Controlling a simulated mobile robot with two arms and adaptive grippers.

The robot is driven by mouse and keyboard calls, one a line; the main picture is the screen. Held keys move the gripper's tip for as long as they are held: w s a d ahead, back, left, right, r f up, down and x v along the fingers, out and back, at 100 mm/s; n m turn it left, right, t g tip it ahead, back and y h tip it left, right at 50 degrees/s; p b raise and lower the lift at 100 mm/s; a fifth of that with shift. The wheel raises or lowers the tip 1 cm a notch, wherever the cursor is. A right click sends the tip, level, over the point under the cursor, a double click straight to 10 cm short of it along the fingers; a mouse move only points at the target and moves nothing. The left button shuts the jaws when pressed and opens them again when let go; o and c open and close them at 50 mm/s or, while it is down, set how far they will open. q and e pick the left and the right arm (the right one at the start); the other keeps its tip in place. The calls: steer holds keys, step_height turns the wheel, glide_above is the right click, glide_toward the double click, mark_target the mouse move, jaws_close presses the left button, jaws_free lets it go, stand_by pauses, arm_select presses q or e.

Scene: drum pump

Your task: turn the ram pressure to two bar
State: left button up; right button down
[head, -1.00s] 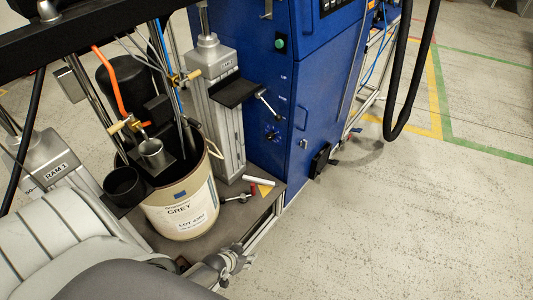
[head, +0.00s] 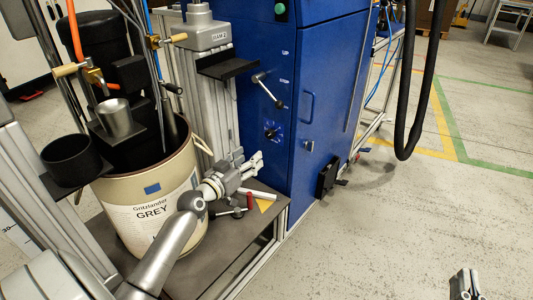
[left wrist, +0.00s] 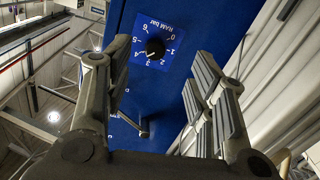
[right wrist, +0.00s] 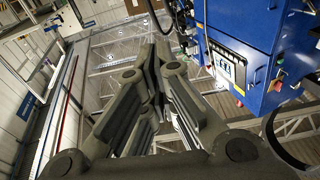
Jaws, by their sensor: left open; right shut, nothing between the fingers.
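The ram pressure knob (head: 271,131) is a small dark knob on the blue cabinet's front. In the left wrist view the black knob (left wrist: 155,48) sits on a blue "RAM bar" plate (left wrist: 120,50) numbered 0 to 6, seen upside down. A light mark on it seems to face between 3 and 4, but is too small to be sure. My left gripper (head: 257,163) is open, below and in front of the knob, with its fingers apart and pointing toward it, not touching. My right gripper (head: 465,283) is shut and empty at the lower right, away from the cabinet.
A lever handle (head: 268,91) sticks out above the knob. A grey-labelled drum (head: 150,205) stands on the platform (head: 232,258) beside the ram column (head: 226,115). Tools (head: 240,209) lie on the platform. A black hose (head: 421,80) hangs at right.

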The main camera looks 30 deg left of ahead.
mark_target(268, 136)
arm_select(q)
steer(key=shift+t, duration=0.3)
steer(key=w, duration=0.3)
steer(key=w+r+b, duration=0.1)
steer(key=w, duration=0.2)
steer(key=w+b, duration=0.1)
steer(key=w, duration=0.2)
steer(key=shift+w+r, duration=0.3)
steer(key=shift+w, duration=0.6)
arm_select(e)
steer(key=s+r+t+y, duration=0.2)
steer(key=s+r+t, duration=0.2)
steer(key=r, duration=0.5)
steer(key=shift+r+t, duration=0.25)
steer(key=shift+t, duration=0.65)
arm_select(q)
steer(key=shift+a, duration=0.1)
steer(key=c, duration=1.1)
steer(key=shift+o, duration=0.2)
arm_select(e)
steer(key=shift+w+a, duration=0.1)
